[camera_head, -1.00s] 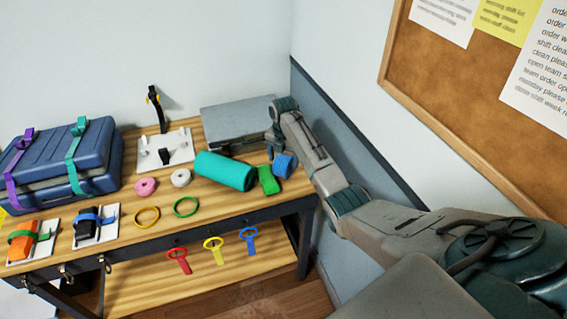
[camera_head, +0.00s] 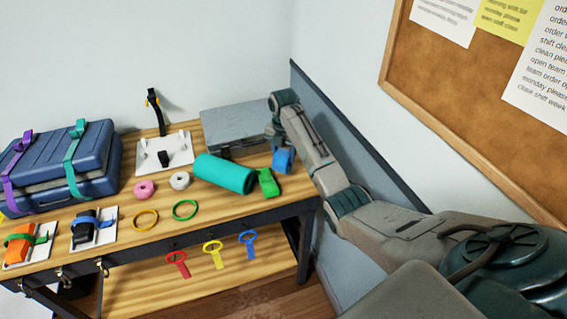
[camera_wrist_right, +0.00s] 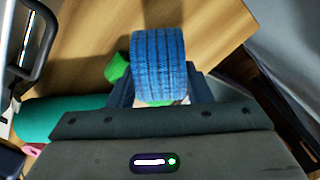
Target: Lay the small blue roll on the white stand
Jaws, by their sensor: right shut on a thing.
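The small blue roll (camera_head: 283,160) is at the right end of the table. It fills the middle of the right wrist view (camera_wrist_right: 159,55), where my right gripper (camera_wrist_right: 160,92) is shut on its lower end. In the head view my right gripper (camera_head: 280,144) is partly hidden by its own wrist. Whether the roll is clear of the tabletop is hard to tell. The white stand (camera_head: 180,153), a plate with upright prongs and a black piece on it, is at the back of the table, left of the roll. My left gripper is not in view.
A teal roll (camera_head: 224,173) and a green strap piece (camera_head: 268,183) lie just left of the blue roll. A grey box (camera_head: 235,121) stands behind them. Pink (camera_head: 144,189) and white (camera_head: 179,180) rolls lie in front of the stand. A blue case (camera_head: 60,170) is at left.

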